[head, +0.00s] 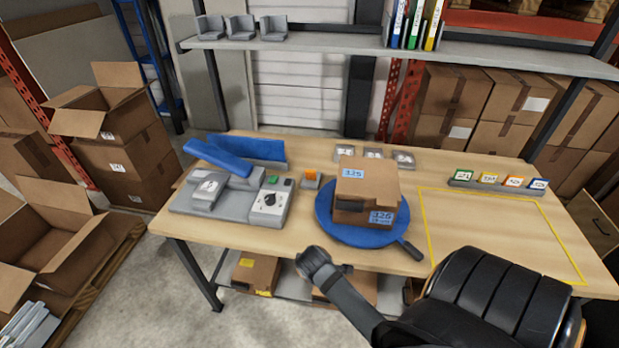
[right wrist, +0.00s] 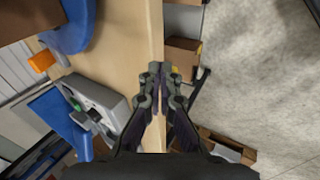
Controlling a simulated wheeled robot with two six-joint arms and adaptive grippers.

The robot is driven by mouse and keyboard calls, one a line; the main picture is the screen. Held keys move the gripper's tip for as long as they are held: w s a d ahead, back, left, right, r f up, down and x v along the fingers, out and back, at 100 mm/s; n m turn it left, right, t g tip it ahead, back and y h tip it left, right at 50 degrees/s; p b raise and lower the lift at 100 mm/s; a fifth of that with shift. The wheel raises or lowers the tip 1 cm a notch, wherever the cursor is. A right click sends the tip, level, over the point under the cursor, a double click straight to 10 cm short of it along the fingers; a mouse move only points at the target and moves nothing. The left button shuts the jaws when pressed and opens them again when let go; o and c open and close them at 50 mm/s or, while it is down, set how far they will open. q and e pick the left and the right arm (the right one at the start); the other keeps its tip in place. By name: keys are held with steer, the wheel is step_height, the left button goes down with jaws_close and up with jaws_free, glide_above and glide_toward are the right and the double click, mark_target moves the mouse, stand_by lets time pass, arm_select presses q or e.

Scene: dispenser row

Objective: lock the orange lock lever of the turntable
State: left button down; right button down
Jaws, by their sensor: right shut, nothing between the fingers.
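The blue round turntable (head: 325,218) sits on the wooden table with a cardboard box (head: 367,185) on it and a dark handle (head: 411,250) sticking out at its front right. The orange lock lever (head: 310,175) is on a small grey block just left of the turntable. In the right wrist view the lever (right wrist: 42,61) shows at the left, beside the turntable's blue edge (right wrist: 75,35). My right gripper (head: 308,257) is shut and empty at the table's front edge, in front of the turntable and apart from the lever. My left gripper is out of view.
A grey machine with a blue arm (head: 218,158) and a dial (head: 269,200) stands left of the lever. Small label holders (head: 375,155) stand behind the turntable. A yellow-outlined area (head: 500,235) at the right is clear. Boxes (head: 256,271) lie on the lower shelf.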

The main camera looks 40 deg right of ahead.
steer(key=w+d+n+h, duration=0.1)
steer(key=w+d+n, duration=0.1)
steer(key=w, duration=0.1)
steer(key=w+d+n+h, duration=0.1)
steer(key=w+d+n, duration=0.1)
steer(key=w+n, duration=0.1)
steer(key=w+d+r+n+t+h, duration=0.1)
steer(key=w+d+n, duration=0.1)
steer(key=w, duration=0.1)
steer(key=shift+d+n, duration=0.1)
steer(key=shift+n, duration=0.3)
steer(key=w+d+r+n+t+h, duration=0.2)
steer(key=w+d+r+n, duration=0.2)
steer(key=w+n, duration=0.5)
steer(key=shift+w+d+n+h, duration=0.25)
steer(key=shift+d+n+h, duration=0.2)
steer(key=shift+n, duration=0.45)
